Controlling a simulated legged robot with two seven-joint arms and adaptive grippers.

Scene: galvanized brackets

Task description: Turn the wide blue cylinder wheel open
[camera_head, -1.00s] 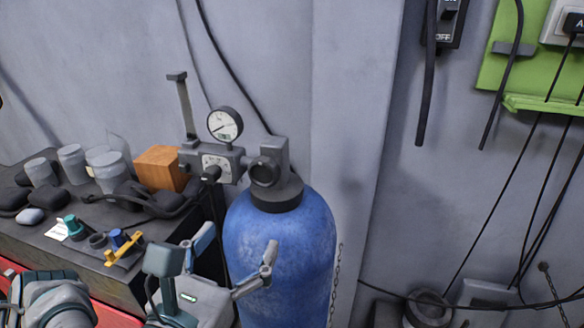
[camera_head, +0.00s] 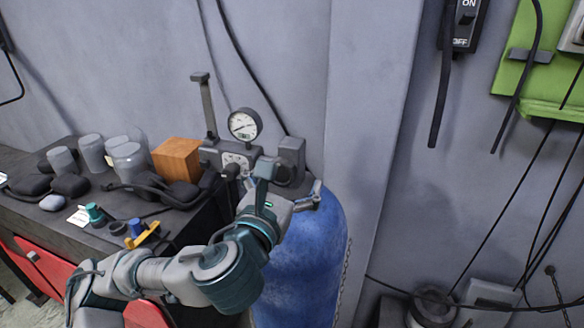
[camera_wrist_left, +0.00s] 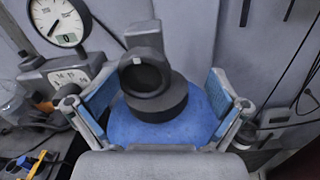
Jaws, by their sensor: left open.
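The wide blue cylinder (camera_head: 300,285) stands upright against the wall, with a dark grey valve block (camera_head: 291,158) and a gauge (camera_head: 244,125) at its top. In the left wrist view the dark round wheel (camera_wrist_left: 147,77) faces me above a black collar (camera_wrist_left: 158,104) on the blue cylinder top (camera_wrist_left: 165,132). My left gripper (camera_head: 290,190) is in front of the cylinder's top and hides part of the wheel in the head view. In the left wrist view the left gripper (camera_wrist_left: 160,100) is open, one finger on each side of the collar, with gaps. My right gripper is not in view.
A dark bench (camera_head: 50,225) at the left holds grey jars (camera_head: 92,153), an orange-brown block (camera_head: 178,159), black cables and small coloured fittings. A wall pillar (camera_head: 370,130) stands behind the cylinder. Cables hang at the right beside a green panel (camera_head: 545,70).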

